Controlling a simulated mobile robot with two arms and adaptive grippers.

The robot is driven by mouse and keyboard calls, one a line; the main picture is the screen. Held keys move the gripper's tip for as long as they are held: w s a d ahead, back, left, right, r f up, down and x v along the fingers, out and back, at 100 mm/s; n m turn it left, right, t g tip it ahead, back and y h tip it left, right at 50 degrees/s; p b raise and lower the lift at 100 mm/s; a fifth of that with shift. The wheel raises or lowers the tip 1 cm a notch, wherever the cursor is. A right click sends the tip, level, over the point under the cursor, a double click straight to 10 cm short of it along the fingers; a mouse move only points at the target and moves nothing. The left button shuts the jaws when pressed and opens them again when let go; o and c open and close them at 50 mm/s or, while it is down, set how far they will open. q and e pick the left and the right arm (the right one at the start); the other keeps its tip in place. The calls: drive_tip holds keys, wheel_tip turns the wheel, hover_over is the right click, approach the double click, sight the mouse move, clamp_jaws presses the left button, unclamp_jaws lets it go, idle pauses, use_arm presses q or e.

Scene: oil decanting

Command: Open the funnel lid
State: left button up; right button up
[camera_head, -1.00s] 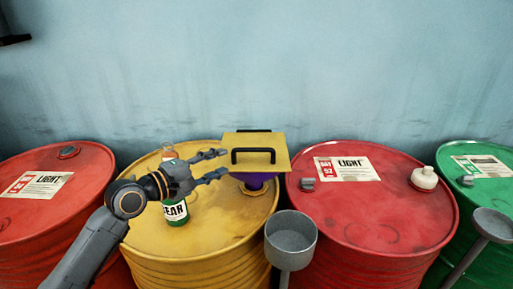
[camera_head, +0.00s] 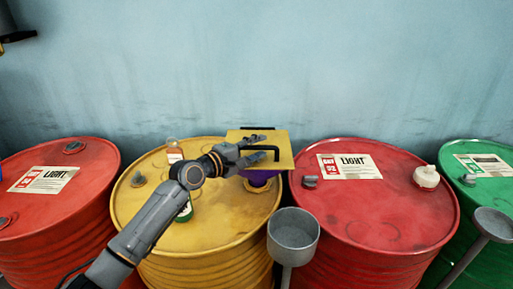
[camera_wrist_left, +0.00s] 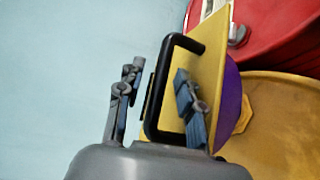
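The funnel lid (camera_head: 284,137) is a flat yellow square plate with a black handle (camera_head: 277,154). It sits closed over the purple funnel (camera_head: 259,178), which stands on the yellow barrel (camera_head: 215,232). My left gripper (camera_head: 263,146) is at the lid's handle with its fingers apart. In the left wrist view the black handle (camera_wrist_left: 152,103) lies between the two spread fingers (camera_wrist_left: 155,97), not clamped. The yellow lid (camera_wrist_left: 208,45) and purple funnel (camera_wrist_left: 232,92) show beyond it. My right gripper is not in view.
A bottle (camera_head: 174,155) stands on the yellow barrel, partly hidden behind my left arm. Red barrels stand left (camera_head: 85,185) and right (camera_head: 385,215), a green barrel (camera_head: 492,184) far right. Grey cups on stems (camera_head: 293,232) stand in front.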

use_arm(q)
drive_tip(key=shift+c, duration=0.5)
clamp_jaws()
drive_tip(key=shift+r, duration=0.1)
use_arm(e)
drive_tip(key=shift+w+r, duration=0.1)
